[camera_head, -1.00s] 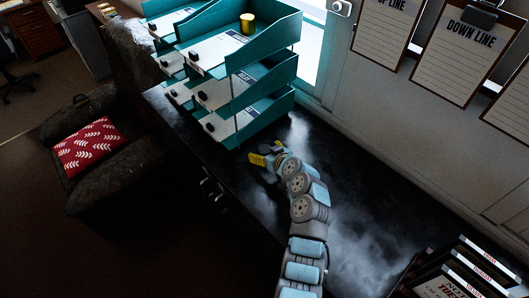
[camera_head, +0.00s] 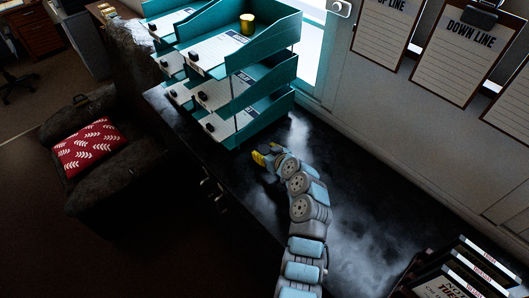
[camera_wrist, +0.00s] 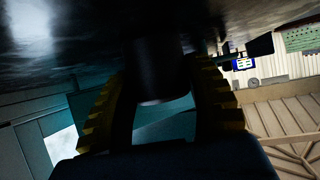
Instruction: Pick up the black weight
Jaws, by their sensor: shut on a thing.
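The black weight (camera_wrist: 157,82) is a dark, smooth cylinder between the yellow ridged fingers in the wrist view. My gripper (camera_wrist: 160,72) is shut on it, one finger on each side. The dark counter surface fills the top of that view, close to the weight; I cannot tell whether they touch. In the head view my gripper (camera_head: 264,156) is low over the black counter (camera_head: 345,185), just in front of the teal tray stack. The weight is not clearly visible there, hidden by the fingers or lost against the dark counter.
A teal tray stack (camera_head: 262,98) holds papers with small black objects on them, and a yellow cup (camera_head: 247,23) stands on top. Dark binders (camera_head: 465,272) stand at the lower right. A wall with clipboards (camera_head: 467,52) borders the counter. The counter's middle right is clear.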

